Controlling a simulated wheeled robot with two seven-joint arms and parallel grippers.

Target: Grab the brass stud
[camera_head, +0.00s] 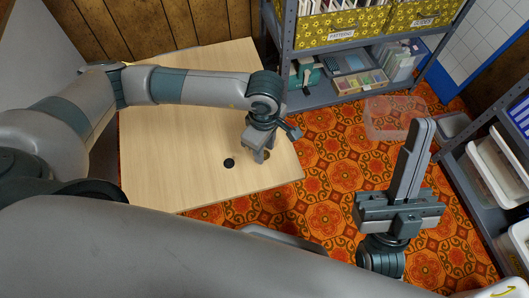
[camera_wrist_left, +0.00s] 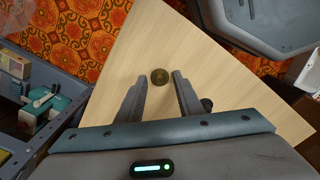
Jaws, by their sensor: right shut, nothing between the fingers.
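The brass stud (camera_wrist_left: 160,76) is a small round brass-coloured disc on the light wooden table (camera_head: 165,155). In the left wrist view it lies between the two fingertips of my left gripper (camera_wrist_left: 159,80), with a gap on each side. In the head view the stud (camera_head: 267,154) is partly hidden beside the fingers of my left gripper (camera_head: 262,157), which points down at the table. The left gripper is open and empty. My right gripper (camera_head: 423,124) is shut and empty, pointing up over the floor at the right, away from the table.
A black disc (camera_head: 229,163) lies on the table left of my left gripper; it also shows in the left wrist view (camera_wrist_left: 207,103). A grey shelf (camera_head: 325,96) with boxes stands behind. A clear bin (camera_head: 380,120) is on the patterned floor. Much of the tabletop is bare.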

